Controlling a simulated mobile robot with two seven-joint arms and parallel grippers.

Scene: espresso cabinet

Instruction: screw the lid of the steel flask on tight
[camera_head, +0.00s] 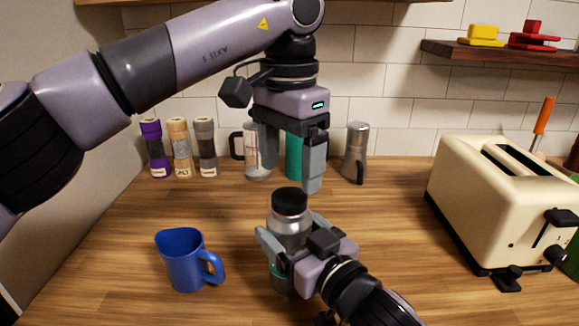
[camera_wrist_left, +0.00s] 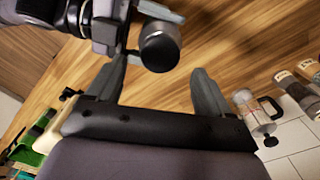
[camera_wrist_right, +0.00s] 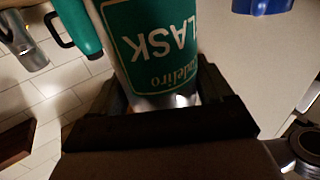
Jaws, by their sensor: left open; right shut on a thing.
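The steel flask (camera_head: 290,226) stands upright near the middle of the counter, with its black lid (camera_head: 290,200) on top. My right gripper (camera_head: 283,254) is shut around the flask's body; the right wrist view shows the flask's green label (camera_wrist_right: 165,45) between the fingers. My left gripper (camera_head: 292,170) is open and empty, pointing down above and behind the lid. In the left wrist view the black lid (camera_wrist_left: 160,47) lies beyond the tips of the open left gripper (camera_wrist_left: 165,75), not between them. How tightly the lid sits cannot be seen.
A blue mug (camera_head: 185,260) stands left of the flask. A cream toaster (camera_head: 500,200) is at the right. Several spice jars (camera_head: 181,148), a French press (camera_head: 257,155), a teal container (camera_head: 294,160) and a moka pot (camera_head: 355,152) line the back wall.

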